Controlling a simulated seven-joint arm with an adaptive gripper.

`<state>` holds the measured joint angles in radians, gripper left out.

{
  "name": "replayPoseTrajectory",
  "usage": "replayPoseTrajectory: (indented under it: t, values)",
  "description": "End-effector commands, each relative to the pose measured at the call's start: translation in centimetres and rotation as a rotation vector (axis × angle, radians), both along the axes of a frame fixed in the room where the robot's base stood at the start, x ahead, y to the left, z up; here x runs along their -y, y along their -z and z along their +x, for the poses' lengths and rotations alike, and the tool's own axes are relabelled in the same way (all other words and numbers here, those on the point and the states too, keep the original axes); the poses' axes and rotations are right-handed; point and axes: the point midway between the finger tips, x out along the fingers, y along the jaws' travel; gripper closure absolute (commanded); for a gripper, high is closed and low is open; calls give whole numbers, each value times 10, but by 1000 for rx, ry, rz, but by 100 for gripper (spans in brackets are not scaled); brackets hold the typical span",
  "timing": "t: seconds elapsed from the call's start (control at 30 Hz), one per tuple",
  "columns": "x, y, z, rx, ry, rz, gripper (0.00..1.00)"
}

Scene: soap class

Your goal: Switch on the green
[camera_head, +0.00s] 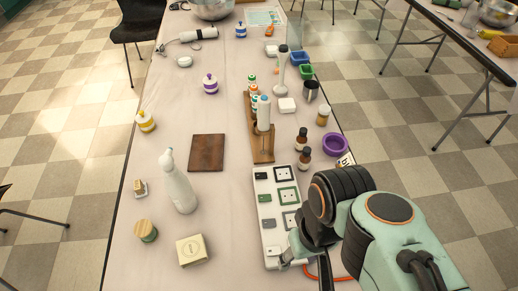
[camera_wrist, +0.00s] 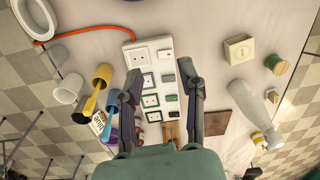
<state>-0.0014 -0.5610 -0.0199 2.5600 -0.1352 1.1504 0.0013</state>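A white power strip (camera_head: 261,213) lies on the table with several sockets in a column and a small switch beside each. The green-framed socket (camera_head: 288,196) has a green switch (camera_head: 265,197) to its left, second from the far end. In the wrist view the green switch (camera_wrist: 171,98) lies between my fingers, right of the green-framed socket (camera_wrist: 150,101). I cannot tell which way the switch is tipped. My gripper (camera_wrist: 162,86) is open and empty above the strip. In the head view, my arm hides part of the strip's near right side.
An orange cable (camera_wrist: 75,33) leaves the strip's near end. Brown bottles (camera_head: 304,158) and a purple bowl (camera_head: 335,145) stand beyond it, near the table's right edge. A white spray bottle (camera_head: 179,187) and a brown board (camera_head: 207,153) are to the left. Bare table lies between.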

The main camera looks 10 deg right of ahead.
Motion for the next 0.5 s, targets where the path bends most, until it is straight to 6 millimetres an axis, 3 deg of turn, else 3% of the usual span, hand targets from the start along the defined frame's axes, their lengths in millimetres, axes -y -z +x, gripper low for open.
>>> replayPoseTrajectory:
  t: [0.03,0.1,0.27,0.37,0.5]
  values:
    - [0,0,0,0,-4,0,82]
    - [0,0,0,3,-32,0,100]
    - [-1,-3,9,58,-260,2,100]
    - [-3,-19,35,171,-515,-15,100]
    - [-6,-39,93,282,-930,-61,100]
